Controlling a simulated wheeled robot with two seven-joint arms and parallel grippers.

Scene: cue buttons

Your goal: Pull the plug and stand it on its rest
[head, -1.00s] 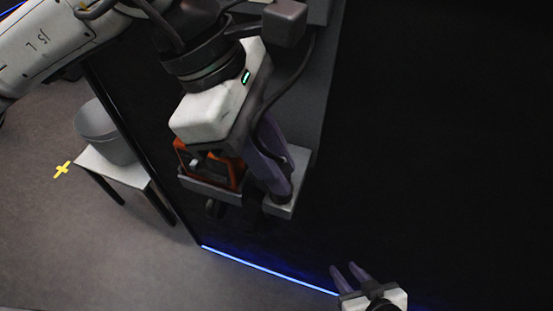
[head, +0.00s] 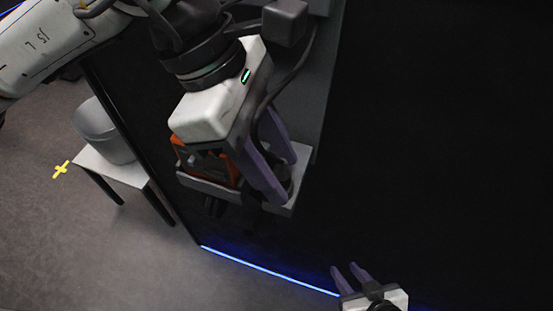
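My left gripper (head: 282,178) points down over a light grey ledge (head: 299,160), which looks like the rest. Its two purple fingers stand apart, with a dark gap between them. A dark piece, probably the plug (head: 287,184), shows low at the fingertips on the ledge; the fingers hide most of it, so I cannot tell whether it stands upright. An orange unit (head: 188,156), perhaps the socket, sits on a grey shelf (head: 208,190) left of the fingers, partly behind the gripper body. My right gripper (head: 346,269) is open and empty at the bottom.
A dark cable (head: 291,76) runs down beside the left gripper from near a grey box (head: 285,22). A dark panel fills the right side.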

